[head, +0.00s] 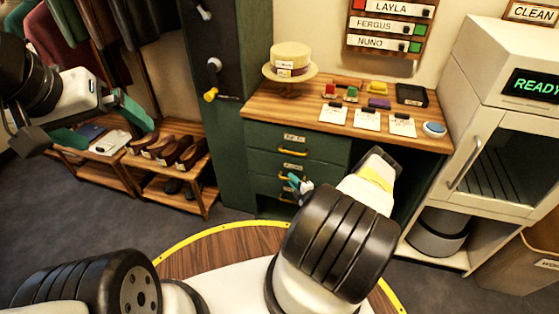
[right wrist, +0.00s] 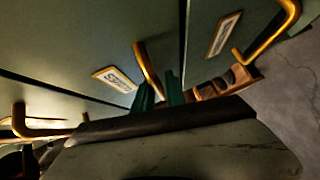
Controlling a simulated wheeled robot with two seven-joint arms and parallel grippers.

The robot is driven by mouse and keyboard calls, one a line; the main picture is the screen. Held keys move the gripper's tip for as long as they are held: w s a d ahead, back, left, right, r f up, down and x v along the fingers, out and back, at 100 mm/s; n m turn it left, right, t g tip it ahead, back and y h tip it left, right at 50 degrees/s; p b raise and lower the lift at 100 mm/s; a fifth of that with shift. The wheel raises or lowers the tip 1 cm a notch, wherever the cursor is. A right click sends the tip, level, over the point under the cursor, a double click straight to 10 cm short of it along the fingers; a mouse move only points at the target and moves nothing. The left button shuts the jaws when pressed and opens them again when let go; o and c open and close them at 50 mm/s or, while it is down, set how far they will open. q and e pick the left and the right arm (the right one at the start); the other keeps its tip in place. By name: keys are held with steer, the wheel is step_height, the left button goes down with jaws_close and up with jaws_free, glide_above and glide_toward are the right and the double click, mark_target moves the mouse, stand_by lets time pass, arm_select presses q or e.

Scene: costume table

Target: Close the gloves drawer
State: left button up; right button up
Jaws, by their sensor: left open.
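The green drawer unit (head: 262,135) stands under the left part of the wooden counter, with brass handles and white labels too small to read. I cannot tell which drawer is the gloves drawer. My right gripper (head: 300,186) is at the lower drawer fronts; my arm hides part of them. In the right wrist view, its two dark green fingers (right wrist: 160,96) are close together at the end of a brass handle (right wrist: 148,68). Whether they grip it is unclear. A labelled front (right wrist: 108,88) lies beside that handle. My left gripper (head: 100,125) is open and empty, far left, before the shoe shelf.
A straw hat (head: 291,60), white cards (head: 367,119) and small coloured items lie on the counter (head: 270,101). A shoe bench (head: 170,172) stands left. A white cabinet (head: 490,150) with a glass door stands right. Grey floor (head: 110,215) is clear at left.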

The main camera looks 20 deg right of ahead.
steer(key=shift+w+d+r, duration=0.15)
steer(key=shift+w+r, duration=0.05)
steer(key=shift+r, duration=0.05)
steer(key=f+v, duration=0.1)
steer(key=v, duration=0.7)
steer(key=shift+r, duration=0.3)
